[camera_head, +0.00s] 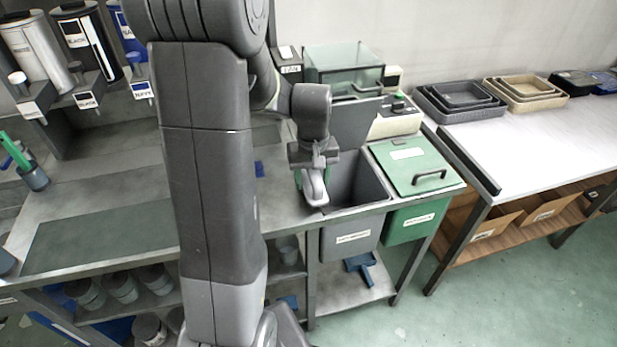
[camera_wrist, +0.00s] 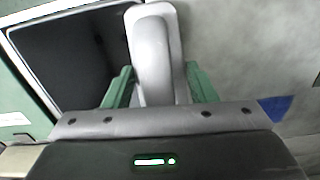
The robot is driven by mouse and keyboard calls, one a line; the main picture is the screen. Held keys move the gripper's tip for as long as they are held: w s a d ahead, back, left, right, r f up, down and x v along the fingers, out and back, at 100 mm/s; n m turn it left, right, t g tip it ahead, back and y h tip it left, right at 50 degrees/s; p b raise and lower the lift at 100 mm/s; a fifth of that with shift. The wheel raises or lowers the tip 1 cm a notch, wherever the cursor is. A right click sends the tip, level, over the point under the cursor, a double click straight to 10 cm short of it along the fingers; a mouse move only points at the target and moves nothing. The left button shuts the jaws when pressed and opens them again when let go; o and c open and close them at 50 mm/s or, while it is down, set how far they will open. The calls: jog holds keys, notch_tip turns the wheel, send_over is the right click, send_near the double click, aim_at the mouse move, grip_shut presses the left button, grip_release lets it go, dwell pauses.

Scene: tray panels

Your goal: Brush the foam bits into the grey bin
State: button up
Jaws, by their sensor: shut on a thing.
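My gripper (camera_head: 314,170) points down at the near left edge of the grey bin (camera_head: 352,222). It is shut on a light grey, rounded tool (camera_wrist: 155,50), which sits between the green fingers (camera_wrist: 160,88) in the wrist view. The tool also shows below the gripper in the head view (camera_head: 316,190). No bristles show, so I cannot tell for sure that it is a brush. The bin is open with a dark inside, and its rim and opening fill the upper left of the wrist view (camera_wrist: 60,12). I make out no foam bits for certain.
A small blue patch (camera_head: 259,168) lies on the bench left of the bin, partly behind my arm. A green lidded bin (camera_head: 412,170) stands right of the grey one. A clear box (camera_head: 343,65) stands behind. My arm hides much of the bench.

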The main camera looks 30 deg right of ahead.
dwell(0.5)
notch_tip(320, 180, up, 9)
jog(key=p, duration=0.7)
jog(key=shift+r, duration=0.1)
